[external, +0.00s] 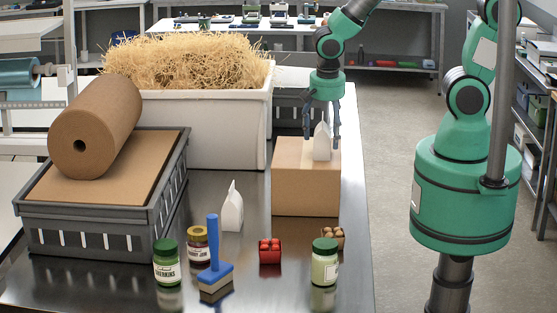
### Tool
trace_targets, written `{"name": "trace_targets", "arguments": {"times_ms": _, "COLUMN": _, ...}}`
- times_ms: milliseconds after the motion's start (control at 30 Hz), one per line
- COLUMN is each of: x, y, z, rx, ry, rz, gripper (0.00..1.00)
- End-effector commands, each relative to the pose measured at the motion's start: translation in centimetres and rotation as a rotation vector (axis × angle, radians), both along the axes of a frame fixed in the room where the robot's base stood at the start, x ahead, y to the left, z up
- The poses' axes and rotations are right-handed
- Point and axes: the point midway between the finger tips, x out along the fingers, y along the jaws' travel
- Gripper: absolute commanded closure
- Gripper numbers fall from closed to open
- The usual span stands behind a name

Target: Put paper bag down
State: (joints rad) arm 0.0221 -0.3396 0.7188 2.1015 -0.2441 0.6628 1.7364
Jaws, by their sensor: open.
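A white paper bag (322,142) stands upright on top of the brown cardboard box (306,193). My gripper (321,133) points down at it, open, with one finger on each side of the bag. Whether the fingers touch the bag is too small to tell. A second white paper bag (232,207) stands upright on the metal table, left of the box and well apart from my gripper.
On the table (330,297) stand a green-lidded jar (166,264), a dark jar (197,247), a blue-handled brush (214,262), a red carton (270,251), a pale jar (324,263) and a brown carton (333,237). A straw-filled white bin (215,128) stands behind; a grey crate (92,240) with a paper roll (95,127) is left.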

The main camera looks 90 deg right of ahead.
Motion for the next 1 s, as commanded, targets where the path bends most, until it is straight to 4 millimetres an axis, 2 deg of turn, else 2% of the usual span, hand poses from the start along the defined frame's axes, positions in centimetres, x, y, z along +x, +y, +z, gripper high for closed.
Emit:
{"name": "trace_targets", "arguments": {"times_ms": 300, "x": 0.0, "y": 0.8, "z": 5.3, "rx": 0.000, "ry": -0.002, "rz": 0.001, "gripper": 0.26}}
{"name": "trace_targets", "arguments": {"times_ms": 500, "x": -0.1, "y": 1.2, "z": 8.1, "rx": 0.000, "ry": -0.001, "rz": 0.000, "gripper": 0.26}}
{"name": "trace_targets", "arguments": {"times_ms": 700, "x": -0.1, "y": 1.4, "z": 9.4, "rx": 0.000, "ry": 0.001, "rz": 0.001, "gripper": 0.26}}
{"name": "trace_targets", "arguments": {"times_ms": 1000, "x": -0.1, "y": 1.5, "z": 9.6, "rx": 0.000, "ry": 0.001, "rz": 0.000, "gripper": 0.26}}
